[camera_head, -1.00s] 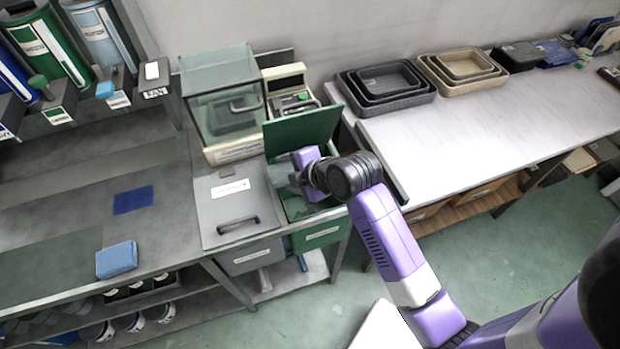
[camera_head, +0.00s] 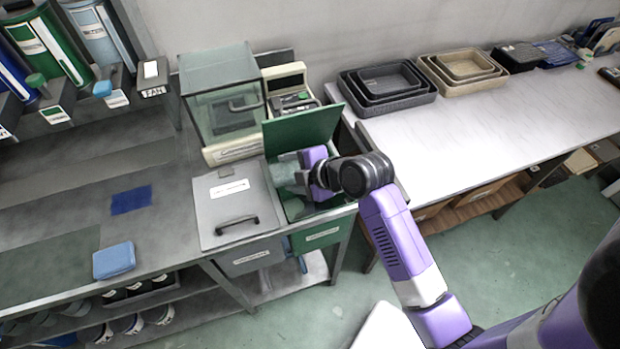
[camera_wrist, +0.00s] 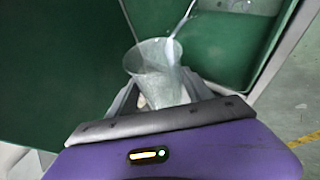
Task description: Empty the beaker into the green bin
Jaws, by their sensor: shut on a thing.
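The green bin (camera_head: 322,235) stands open at the front edge of the bench, its green lid (camera_head: 303,127) raised at the back. My gripper (camera_head: 299,174) is over the bin's opening, shut on the beaker (camera_head: 285,173). In the wrist view the beaker (camera_wrist: 150,57) is a pale, see-through cup between the fingers of my gripper (camera_wrist: 165,88). A thin pale streak (camera_wrist: 184,18) runs from the beaker's rim against the green bin wall (camera_wrist: 225,50); it looks like contents pouring out. How much is left inside is unclear.
A grey closed bin lid (camera_head: 228,198) with a handle is left of the green bin. A glass-sided case (camera_head: 223,105) and a cream device (camera_head: 287,85) stand behind. A white table (camera_head: 470,125) with nested trays (camera_head: 388,82) is to the right. A blue sponge-like block (camera_head: 114,260) lies left.

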